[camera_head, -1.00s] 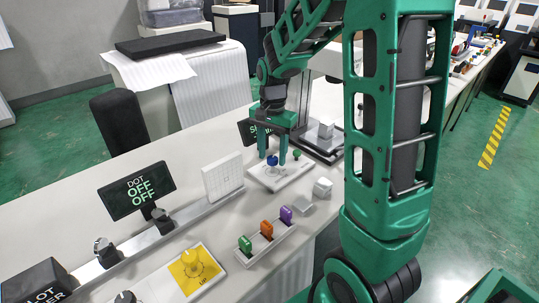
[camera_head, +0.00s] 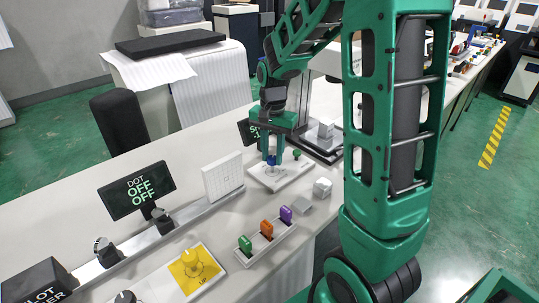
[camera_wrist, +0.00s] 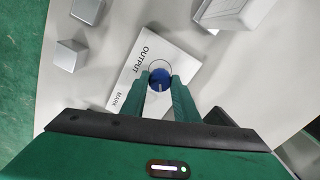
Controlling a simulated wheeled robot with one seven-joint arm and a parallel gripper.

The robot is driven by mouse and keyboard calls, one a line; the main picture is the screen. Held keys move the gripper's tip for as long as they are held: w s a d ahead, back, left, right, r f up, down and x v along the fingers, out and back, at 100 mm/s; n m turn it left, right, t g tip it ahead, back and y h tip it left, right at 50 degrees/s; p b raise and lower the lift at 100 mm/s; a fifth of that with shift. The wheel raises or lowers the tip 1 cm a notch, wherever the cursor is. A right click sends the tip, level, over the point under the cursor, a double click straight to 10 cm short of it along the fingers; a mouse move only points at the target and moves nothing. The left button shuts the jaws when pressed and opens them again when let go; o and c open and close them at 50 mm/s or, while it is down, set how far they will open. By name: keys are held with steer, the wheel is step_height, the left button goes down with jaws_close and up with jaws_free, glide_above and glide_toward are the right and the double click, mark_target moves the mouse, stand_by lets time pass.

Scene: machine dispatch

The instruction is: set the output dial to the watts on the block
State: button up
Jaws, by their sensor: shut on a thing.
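The blue output dial (camera_wrist: 159,78) stands on a white panel (camera_wrist: 130,88) lettered OUTPUT and MARK. My gripper (camera_wrist: 161,86) is shut on the dial, with one finger on each side of it. In the head view my gripper (camera_head: 272,160) reaches down to the panel (camera_head: 292,176), and the blue dial (camera_head: 271,160) shows between the fingers. Plain metal blocks (camera_head: 322,187) lie to the right of the panel. No watts figure can be read on any block.
A dark display (camera_head: 137,190) reads DOT OFF OFF. Another display (camera_head: 250,131) is partly hidden behind my arm. A machine base (camera_head: 311,151) stands behind the panel.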

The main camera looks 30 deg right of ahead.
mark_target(272, 158)
steer(key=n, duration=0.6)
steer(key=shift+r, duration=0.1)
steer(key=n, duration=0.4)
steer(key=shift+n, duration=0.4)
steer(key=shift+w, duration=0.1)
steer(key=o, duration=1.1)
steer(key=shift+c, duration=0.2)
step_height(272, 158, up, 11)
